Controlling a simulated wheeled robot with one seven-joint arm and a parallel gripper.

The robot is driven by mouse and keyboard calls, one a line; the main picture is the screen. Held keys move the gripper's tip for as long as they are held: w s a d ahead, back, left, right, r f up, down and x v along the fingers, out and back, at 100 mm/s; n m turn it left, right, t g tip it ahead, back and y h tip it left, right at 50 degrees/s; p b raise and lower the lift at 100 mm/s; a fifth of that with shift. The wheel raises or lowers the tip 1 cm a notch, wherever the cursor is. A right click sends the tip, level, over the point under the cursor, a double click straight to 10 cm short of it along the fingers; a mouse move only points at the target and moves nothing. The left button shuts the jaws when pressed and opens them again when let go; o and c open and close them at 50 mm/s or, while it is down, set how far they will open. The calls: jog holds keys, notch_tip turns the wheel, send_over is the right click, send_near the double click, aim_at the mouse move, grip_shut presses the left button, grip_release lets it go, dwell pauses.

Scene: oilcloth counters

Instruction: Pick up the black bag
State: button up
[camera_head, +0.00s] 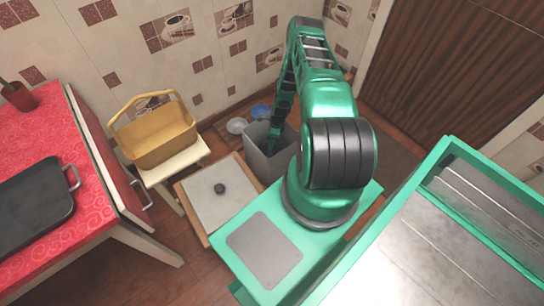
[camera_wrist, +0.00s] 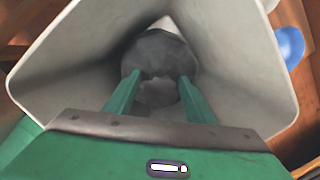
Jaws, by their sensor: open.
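The black bag (camera_wrist: 160,50) looks dark grey and crumpled, and lies at the bottom of a light grey bin (camera_wrist: 240,60). My gripper (camera_wrist: 158,80) is inside the bin, open, with its two green fingers pointing down at the bag. In the wrist view the fingertips overlap the bag's left and right sides; I cannot tell whether they touch it. In the head view the bin (camera_head: 257,165) stands on the floor behind my arm, and my arm reaches down into it. The bag is hidden in that view.
A low wooden-framed piece with a pale top and dark knob (camera_head: 219,188) stands left of the bin. A blue bowl (camera_head: 260,111) and a clear bowl (camera_head: 236,126) lie behind it. A yellow basket (camera_head: 165,143) and a red counter (camera_head: 60,130) are further left.

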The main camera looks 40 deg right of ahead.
jog(key=shift+f, duration=0.25)
grip_shut()
jog(key=shift+w, duration=0.1)
jog(key=shift+r, duration=0.1)
